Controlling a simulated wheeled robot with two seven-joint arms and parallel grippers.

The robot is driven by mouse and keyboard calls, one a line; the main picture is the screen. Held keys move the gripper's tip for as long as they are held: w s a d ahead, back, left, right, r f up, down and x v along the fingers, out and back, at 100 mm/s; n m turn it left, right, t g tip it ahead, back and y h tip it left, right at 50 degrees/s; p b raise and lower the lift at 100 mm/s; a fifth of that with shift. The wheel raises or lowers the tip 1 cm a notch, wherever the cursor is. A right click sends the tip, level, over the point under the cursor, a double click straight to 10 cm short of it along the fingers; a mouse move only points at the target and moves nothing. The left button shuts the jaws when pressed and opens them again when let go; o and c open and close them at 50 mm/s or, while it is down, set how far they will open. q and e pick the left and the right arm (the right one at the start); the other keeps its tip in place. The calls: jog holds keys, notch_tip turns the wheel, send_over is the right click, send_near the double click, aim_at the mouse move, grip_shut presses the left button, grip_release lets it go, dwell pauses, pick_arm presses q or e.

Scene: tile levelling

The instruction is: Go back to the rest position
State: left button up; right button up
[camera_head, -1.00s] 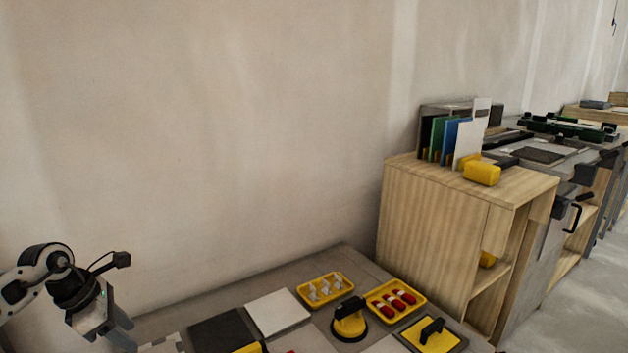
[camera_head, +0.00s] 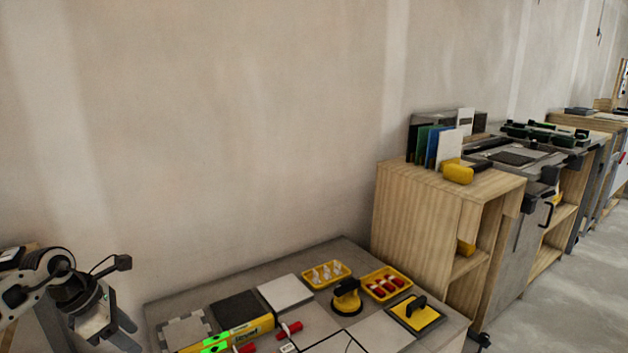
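My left gripper (camera_head: 124,333) hangs at the lower left, off the left end of the work table (camera_head: 336,256). Its two fingers are spread apart with nothing between them. On the table lie a yellow spirit level (camera_head: 240,333), a dark tile (camera_head: 236,309), a light tile (camera_head: 285,292) and a grey notched piece (camera_head: 186,329). A black and yellow suction cup (camera_head: 346,297) stands near the middle. A yellow float with a black handle (camera_head: 416,313) lies at the right.
A yellow tray with white clips (camera_head: 327,274) and a yellow tray with red pieces (camera_head: 386,284) sit at the back. Red pieces (camera_head: 289,330) lie near the level. A wooden cabinet (camera_head: 415,225) stands right of the table. The wall is behind; floor (camera_head: 590,270) is clear at right.

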pick_arm(q)
jog(key=d+n+t+h+p, duration=0.2)
jog(key=d+h, duration=0.5)
jog(key=d, duration=1.1)
jog(key=s+d+r+n+t+h+p, duration=0.1)
jog(key=s+d+r+n+t+h, duration=0.15)
jog(key=d+n+t, duration=0.4)
jog(key=s+d+r+n+t+h+p, duration=0.1)
jog(key=s+d+r+n+p, duration=0.15)
jog(key=n, duration=0.65)
jog(key=s+a+f+n+g+y+p, duration=0.1)
jog(key=s+f+n+y, duration=0.3)
jog(key=n, duration=0.9)
jog(key=s+a+f+n+y+p, duration=0.1)
jog(key=s+a+f+n+y, duration=0.1)
jog(key=s+f+n+y, duration=0.2)
jog(key=s+n+y, duration=0.3)
jog(key=s+n, duration=0.3)
jog(key=n, duration=0.4)
jog(key=shift+s+g, duration=0.25)
jog(key=shift+g, duration=0.1)
pick_arm(e)
jog(key=r, duration=0.1)
jog(key=w+r, duration=0.1)
jog(key=r, duration=0.1)
jog(key=shift+w+d+r+g, duration=0.15)
jog(key=shift+w+d+g, duration=0.15)
jog(key=shift+g, duration=0.1)
